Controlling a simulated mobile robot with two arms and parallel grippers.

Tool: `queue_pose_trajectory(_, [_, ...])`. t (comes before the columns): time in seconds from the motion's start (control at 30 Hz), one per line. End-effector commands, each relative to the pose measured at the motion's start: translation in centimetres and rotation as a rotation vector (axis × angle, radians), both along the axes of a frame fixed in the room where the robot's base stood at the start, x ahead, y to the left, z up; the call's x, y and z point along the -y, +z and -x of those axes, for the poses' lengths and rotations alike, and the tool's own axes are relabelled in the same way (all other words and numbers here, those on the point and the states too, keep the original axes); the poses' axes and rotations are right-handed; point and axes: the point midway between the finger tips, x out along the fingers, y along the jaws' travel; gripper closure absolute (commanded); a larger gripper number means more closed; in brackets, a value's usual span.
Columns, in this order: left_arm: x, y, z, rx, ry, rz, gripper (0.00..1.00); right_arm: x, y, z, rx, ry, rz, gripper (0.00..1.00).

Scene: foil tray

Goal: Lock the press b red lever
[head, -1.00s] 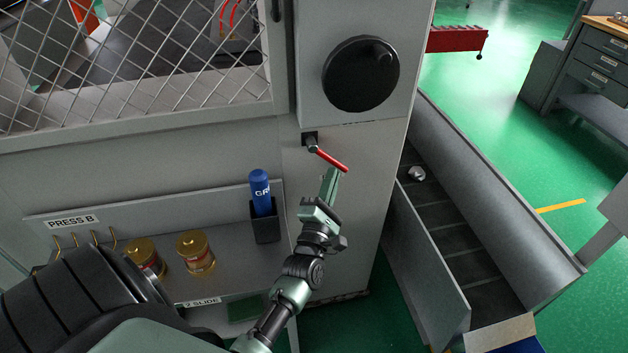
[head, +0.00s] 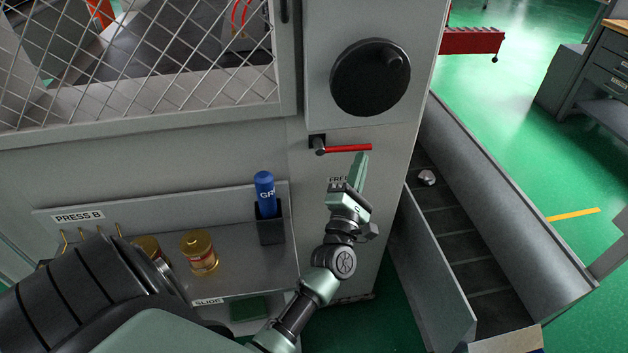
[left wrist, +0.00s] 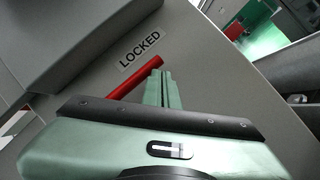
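The red lever (head: 345,148) sits on the grey press front below a black handwheel. It lies nearly level, its free end to the right of its dark pivot (head: 318,145). My left gripper (head: 361,158) is just under the lever's free end, fingers together and pointing up. In the left wrist view the closed fingers (left wrist: 158,80) lie beside the red lever (left wrist: 135,77), at or very near contact, not around it. A "LOCKED" label (left wrist: 139,51) is beyond the lever there. A partly hidden label starting "FRE" (head: 339,180) is below it. My right gripper is not in view.
The black handwheel (head: 370,77) is above the lever. A grey chute (head: 520,215) runs along the right side.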

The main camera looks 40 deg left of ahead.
Motion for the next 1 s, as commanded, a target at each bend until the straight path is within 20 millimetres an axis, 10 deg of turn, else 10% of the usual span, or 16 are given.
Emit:
queue_pose_trajectory(0.73, [0.1,0.4,0.1,0.035,0.001,0.028,1.0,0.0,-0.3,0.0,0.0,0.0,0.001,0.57])
queue_pose_trajectory(1.0, [1.6,-1.4,3.7,0.03,-0.002,0.029,1.0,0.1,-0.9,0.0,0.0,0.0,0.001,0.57])
